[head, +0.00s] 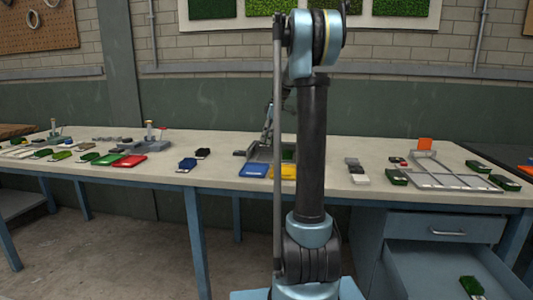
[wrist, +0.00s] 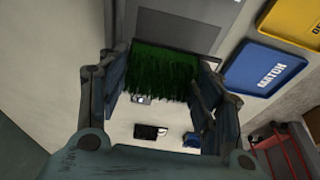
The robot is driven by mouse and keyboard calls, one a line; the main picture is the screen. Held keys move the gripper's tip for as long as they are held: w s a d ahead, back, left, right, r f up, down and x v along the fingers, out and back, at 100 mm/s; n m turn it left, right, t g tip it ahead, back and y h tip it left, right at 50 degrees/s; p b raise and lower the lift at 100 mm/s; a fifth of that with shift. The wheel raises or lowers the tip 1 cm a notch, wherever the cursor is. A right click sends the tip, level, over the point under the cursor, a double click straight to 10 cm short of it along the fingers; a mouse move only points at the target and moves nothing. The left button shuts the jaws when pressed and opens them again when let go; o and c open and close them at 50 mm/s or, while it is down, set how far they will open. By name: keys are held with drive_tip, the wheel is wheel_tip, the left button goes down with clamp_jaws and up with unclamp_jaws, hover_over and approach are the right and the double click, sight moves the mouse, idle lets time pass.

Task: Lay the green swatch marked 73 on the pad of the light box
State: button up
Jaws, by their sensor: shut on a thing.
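In the wrist view my gripper (wrist: 163,88) is shut on a green turf swatch (wrist: 160,72), held between the two fingers. Its grass pile faces the camera, and no number can be read on it. A grey flat-topped unit (wrist: 178,35) lies just beyond the swatch; it may be the light box, but I cannot tell for sure. In the head view a grey unit (head: 260,153) stands on the bench behind my arm, which hides much of it. A bit of green (head: 288,155) shows beside my arm there. Whether the swatch touches the unit is unclear.
A blue tray (head: 253,170) and a yellow tray (head: 284,172) lie at the bench's front edge. Dark blue (head: 187,164) and black (head: 203,153) pieces lie to their left. Several green swatches surround a grey frame (head: 450,181) at right. An open drawer (head: 430,275) juts out below.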

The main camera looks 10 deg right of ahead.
sight(267, 156)
drive_tip(key=shift+s+d+x, duration=0.1)
drive_tip(key=shift+d+x, duration=0.1)
drive_tip(key=shift+x, duration=0.8)
drive_tip(key=shift+s+d+x, duration=0.1)
drive_tip(key=shift+d+x, duration=0.1)
drive_tip(key=shift+x, duration=0.8)
drive_tip(key=shift+s+d+x, duration=0.1)
drive_tip(key=shift+d+x, duration=0.05)
drive_tip(key=shift+x, duration=0.85)
drive_tip(key=shift+f, duration=0.2)
drive_tip(key=o, duration=0.5)
drive_tip(key=v, duration=1.2)
drive_tip(key=shift+d, duration=0.1)
drive_tip(key=shift+s, duration=0.1)
